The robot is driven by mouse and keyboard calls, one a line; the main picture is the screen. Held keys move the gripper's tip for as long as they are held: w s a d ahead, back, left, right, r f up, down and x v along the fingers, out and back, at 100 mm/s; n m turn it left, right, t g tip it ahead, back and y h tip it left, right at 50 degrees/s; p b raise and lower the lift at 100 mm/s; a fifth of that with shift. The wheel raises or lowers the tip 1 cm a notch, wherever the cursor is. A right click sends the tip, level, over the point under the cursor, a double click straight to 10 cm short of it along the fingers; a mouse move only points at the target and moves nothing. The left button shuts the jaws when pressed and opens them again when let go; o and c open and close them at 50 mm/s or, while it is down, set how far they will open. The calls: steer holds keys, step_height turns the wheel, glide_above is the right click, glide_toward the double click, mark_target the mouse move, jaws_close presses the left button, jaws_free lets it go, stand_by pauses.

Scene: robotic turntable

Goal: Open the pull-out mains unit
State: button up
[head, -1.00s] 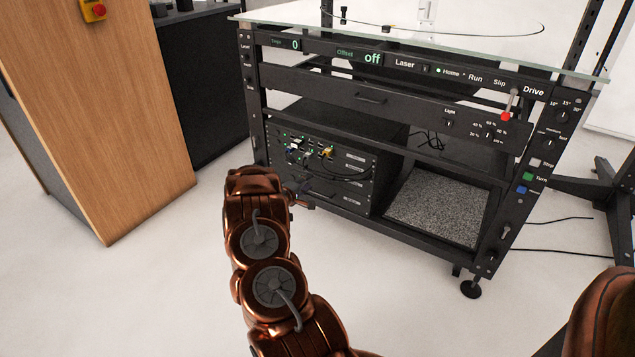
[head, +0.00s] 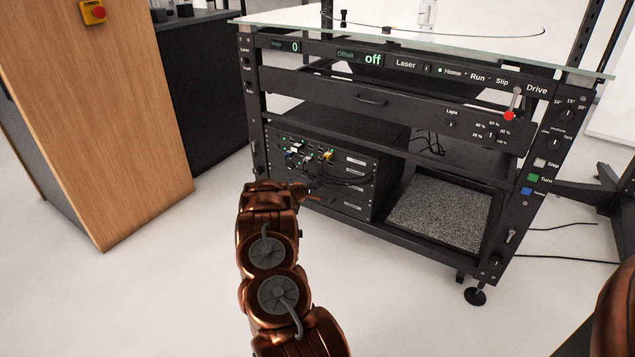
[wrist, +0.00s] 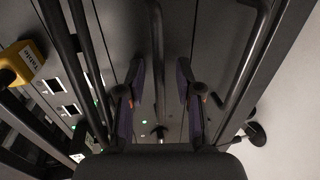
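The black rack unit (head: 360,160) stands low in the left of the turntable's frame, with cables and small lit sockets on its front. The mains unit appears to be a dark panel low on this front; in the head view my arm hides much of it. In the wrist view a dark vertical bar (wrist: 157,45), apparently a handle, lies in the gap between my fingers, against a dark panel. My gripper (wrist: 161,85) is open, with purple pads either side of that bar. I cannot tell whether it touches the bar. In the head view my gripper (head: 308,194) is at the rack's lower front, mostly hidden.
A yellow plug (wrist: 20,62) and sockets are left of my fingers in the wrist view. A grey speckled board (head: 440,212) lies right of the rack. A dark frame post (head: 525,185) carries controls. A wooden cabinet (head: 115,110) stands left. The floor in front is clear.

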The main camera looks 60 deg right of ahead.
jaws_close()
stand_by(0.6)
